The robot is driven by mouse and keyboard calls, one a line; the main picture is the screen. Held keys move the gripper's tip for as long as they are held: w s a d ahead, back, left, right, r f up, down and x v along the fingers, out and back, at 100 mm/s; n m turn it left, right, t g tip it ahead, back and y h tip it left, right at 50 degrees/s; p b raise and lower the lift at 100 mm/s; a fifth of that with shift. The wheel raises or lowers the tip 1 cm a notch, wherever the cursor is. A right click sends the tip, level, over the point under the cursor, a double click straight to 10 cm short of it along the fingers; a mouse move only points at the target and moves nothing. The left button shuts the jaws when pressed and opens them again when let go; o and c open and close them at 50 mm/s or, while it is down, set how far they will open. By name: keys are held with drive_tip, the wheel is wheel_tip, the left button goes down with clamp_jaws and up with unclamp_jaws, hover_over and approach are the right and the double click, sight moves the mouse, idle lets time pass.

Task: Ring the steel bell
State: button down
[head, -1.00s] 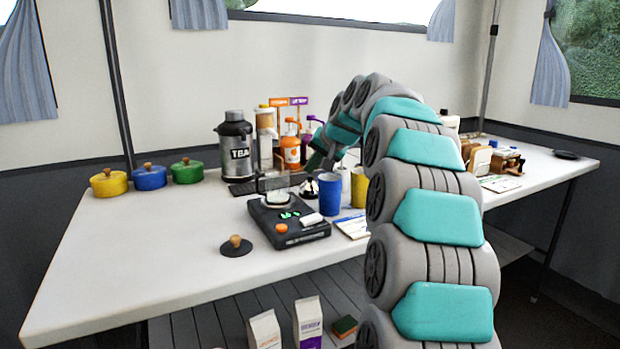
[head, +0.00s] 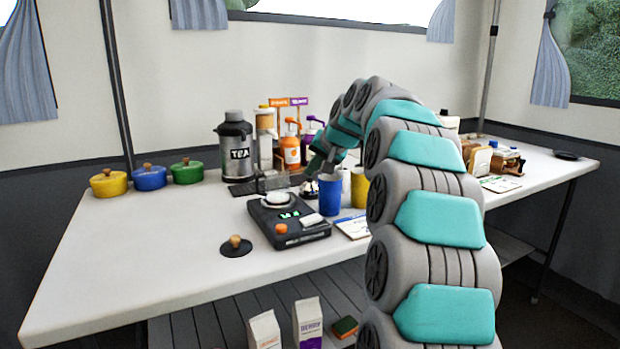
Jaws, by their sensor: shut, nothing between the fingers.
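The steel bell (head: 308,189) is a small shiny dome on the table, just left of the blue cup (head: 330,194). My gripper (head: 311,176) points down at the bell from above, coming in from the right. It is shut and empty. Its dark tips cover the top of the bell; whether they touch it cannot be told at this size.
A black scale (head: 289,238) stands in front of the bell, with a white card to its right. A yellow cup (head: 360,187) is to the right. Pump bottles (head: 290,150) and a tea dispenser (head: 236,148) stand behind. The table's left front is mostly clear.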

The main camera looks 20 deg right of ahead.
sight(312, 184)
idle(0.4)
drive_tip(key=shift+r+p, duration=0.55)
drive_tip(key=shift+r, duration=0.25)
wheel_tip(312, 184, up, 5)
drive_tip(key=p, duration=0.3)
idle(0.8)
